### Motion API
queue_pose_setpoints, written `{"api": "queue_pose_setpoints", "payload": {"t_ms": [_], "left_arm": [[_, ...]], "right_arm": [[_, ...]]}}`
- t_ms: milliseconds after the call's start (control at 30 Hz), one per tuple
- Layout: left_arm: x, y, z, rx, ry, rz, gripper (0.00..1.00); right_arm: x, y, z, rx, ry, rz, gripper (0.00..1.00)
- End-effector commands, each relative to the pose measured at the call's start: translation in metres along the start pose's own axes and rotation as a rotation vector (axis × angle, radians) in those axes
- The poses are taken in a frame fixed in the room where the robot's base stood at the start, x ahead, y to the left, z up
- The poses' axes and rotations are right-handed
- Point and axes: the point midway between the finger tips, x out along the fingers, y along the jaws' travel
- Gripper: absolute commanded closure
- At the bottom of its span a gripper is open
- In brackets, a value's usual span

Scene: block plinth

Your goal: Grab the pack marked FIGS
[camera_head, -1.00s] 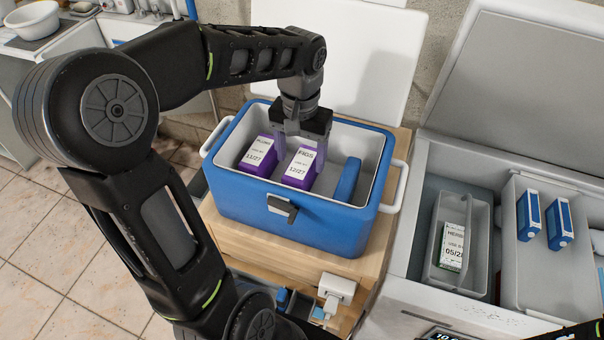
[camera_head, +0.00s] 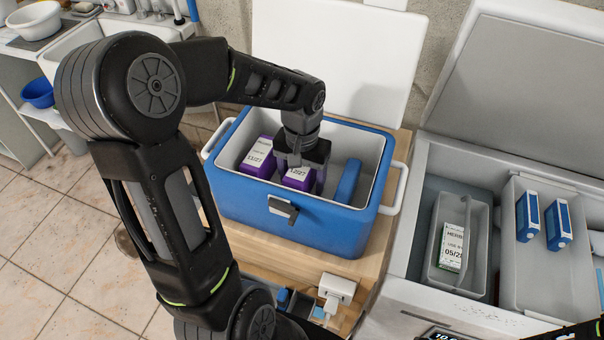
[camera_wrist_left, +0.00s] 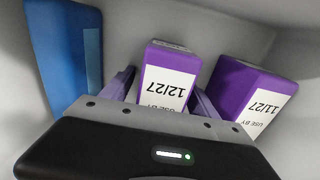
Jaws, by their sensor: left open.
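The FIGS pack (camera_head: 297,178) is a purple carton with a white label dated 12/27, standing in the blue cooler (camera_head: 290,225). My left gripper (camera_head: 299,170) is lowered into the cooler over this pack and hides its upper label. In the left wrist view the pack (camera_wrist_left: 168,85) shows between the two open fingers of the left gripper (camera_wrist_left: 160,98). The fingers are on either side of it; I cannot tell whether they touch it. A second purple pack (camera_head: 258,157), dated 11/27, stands to its left; it also shows in the left wrist view (camera_wrist_left: 247,92). My right gripper is not in view.
A blue slab (camera_head: 348,181) stands at the cooler's right end. The cooler rests on a wooden surface (camera_head: 262,250). At the right, an open grey chest (camera_head: 400,255) holds a basket with a HERBS pack (camera_head: 452,245) and blue cartons (camera_head: 528,216).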

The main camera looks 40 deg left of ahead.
Motion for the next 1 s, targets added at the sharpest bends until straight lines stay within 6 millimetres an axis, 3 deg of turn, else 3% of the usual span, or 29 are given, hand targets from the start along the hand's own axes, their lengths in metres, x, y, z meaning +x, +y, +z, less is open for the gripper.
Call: {"api": "queue_pose_setpoints", "payload": {"t_ms": [567,1000], "left_arm": [[0.0004,0.0001,-0.0005,0.0,0.002,0.0,0.31],[0.0003,0.0001,-0.0005,0.0,0.002,0.0,0.65]], "right_arm": [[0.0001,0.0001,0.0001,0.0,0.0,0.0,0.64],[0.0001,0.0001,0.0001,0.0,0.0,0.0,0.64]]}}
